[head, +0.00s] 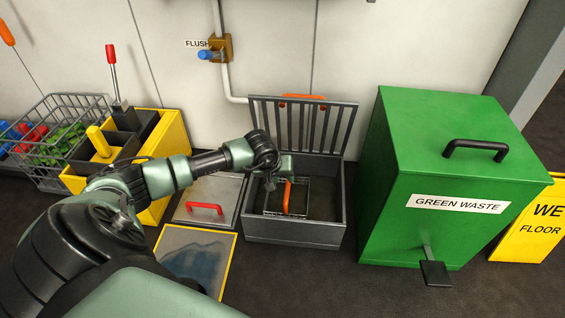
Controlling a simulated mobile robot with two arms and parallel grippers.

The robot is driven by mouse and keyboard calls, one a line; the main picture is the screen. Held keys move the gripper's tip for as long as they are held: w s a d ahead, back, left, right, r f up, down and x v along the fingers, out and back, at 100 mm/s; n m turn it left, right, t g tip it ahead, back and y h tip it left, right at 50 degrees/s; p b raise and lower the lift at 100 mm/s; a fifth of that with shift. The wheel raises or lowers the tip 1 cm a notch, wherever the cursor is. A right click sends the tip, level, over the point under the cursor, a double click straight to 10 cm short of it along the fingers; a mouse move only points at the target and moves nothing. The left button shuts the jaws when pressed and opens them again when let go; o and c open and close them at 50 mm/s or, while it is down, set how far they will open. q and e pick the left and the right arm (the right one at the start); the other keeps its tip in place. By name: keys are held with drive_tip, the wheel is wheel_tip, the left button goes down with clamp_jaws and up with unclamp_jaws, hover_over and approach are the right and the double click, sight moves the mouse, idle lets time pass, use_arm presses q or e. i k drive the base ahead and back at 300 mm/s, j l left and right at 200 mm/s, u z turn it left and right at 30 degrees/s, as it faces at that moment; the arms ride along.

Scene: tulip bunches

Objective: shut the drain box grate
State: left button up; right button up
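The drain box (294,232) is a grey open-topped box on the floor by the wall. Its barred grate (325,128) stands raised at the back of the box, so the box is open. An orange piece (304,97) shows at the grate's top edge. Inside the box is a wire basket (304,194) with an orange handle (287,196). My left gripper (270,184) is over the left part of the box, in front of the raised grate and left of the orange handle. Its fingers are small and dark here, and I cannot tell whether they are open. My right gripper is out of view.
A green waste bin (400,215) with a pedal (435,272) stands close to the right. A metal lid with a red handle (205,208) and a yellow-edged mat (228,262) lie left. A yellow caddy (167,140) and wire crate (45,170) stand farther left. Floor in front is clear.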

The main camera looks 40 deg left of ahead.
sight(326, 105)
drive_tip(key=u, duration=1.1)
